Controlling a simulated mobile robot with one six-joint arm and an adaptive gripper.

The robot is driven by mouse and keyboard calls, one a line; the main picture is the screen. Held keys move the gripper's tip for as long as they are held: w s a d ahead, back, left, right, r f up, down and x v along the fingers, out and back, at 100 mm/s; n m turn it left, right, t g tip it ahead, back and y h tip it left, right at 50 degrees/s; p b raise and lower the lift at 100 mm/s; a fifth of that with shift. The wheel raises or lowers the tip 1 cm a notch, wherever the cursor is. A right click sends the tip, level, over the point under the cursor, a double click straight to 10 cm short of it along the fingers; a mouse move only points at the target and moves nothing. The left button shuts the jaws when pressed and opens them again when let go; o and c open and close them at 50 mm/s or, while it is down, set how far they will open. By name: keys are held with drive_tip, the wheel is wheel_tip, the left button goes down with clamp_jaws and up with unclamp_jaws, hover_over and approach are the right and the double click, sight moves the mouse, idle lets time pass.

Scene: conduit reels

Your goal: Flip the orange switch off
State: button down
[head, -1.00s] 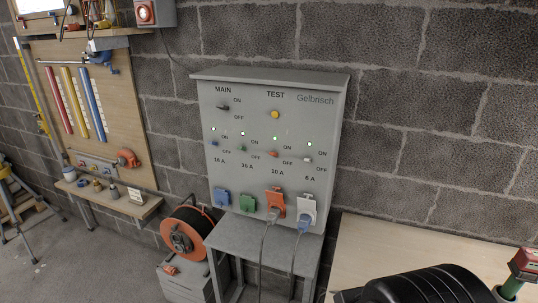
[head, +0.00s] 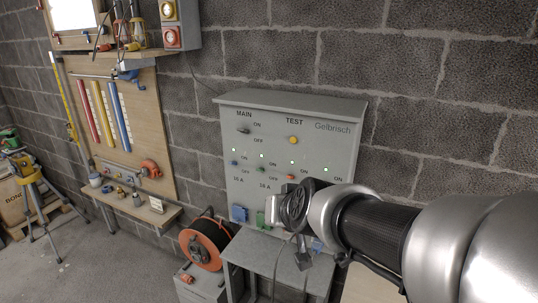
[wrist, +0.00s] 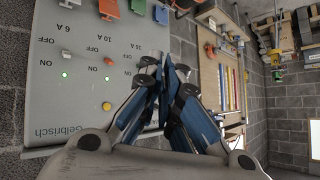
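The orange switch (head: 291,177) sits on the grey Gelbrisch panel (head: 275,115), in the 10 A column under a lit green light. In the wrist view, where the panel appears upside down, the orange switch (wrist: 108,61) is left of my fingers, clear of them. Its lever position is too small to tell. My gripper (wrist: 168,70) has its blue-padded fingers drawn together, with nothing visible between them. In the head view my arm reaches in from the right, and my gripper covers the panel's lower right part, just below the orange switch.
A yellow test button (head: 293,140) and a black main switch (head: 243,130) are above. A blue switch (head: 235,162) is left. An orange plug (wrist: 108,8) is in its socket. Open floor lies left.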

drive_tip(key=w+m+t+h+p, duration=0.3)
drive_tip(key=w+p, duration=0.2)
drive_tip(key=w, duration=1.1)
drive_tip(key=m+t+h+p, duration=0.1)
drive_tip(key=m+h+p, duration=0.2)
drive_tip(key=h+p, duration=0.3)
approach(290, 177)
drive_tip(key=shift+s+a+r+h+b, duration=0.1)
drive_tip(key=shift+a+r+h+b, duration=0.25)
drive_tip(key=shift+r, duration=0.3)
drive_tip(key=shift+s+a+r+h+b, duration=0.1)
drive_tip(key=shift+a+r+h, duration=0.15)
drive_tip(key=shift+a+r, duration=0.35)
drive_tip(key=shift+d+r, duration=0.1)
drive_tip(key=shift+d, duration=0.05)
drive_tip(key=shift+w, duration=0.1)
drive_tip(key=x, duration=1)
drive_tip(key=shift+b, duration=0.35)
drive_tip(key=shift+d, duration=0.1)
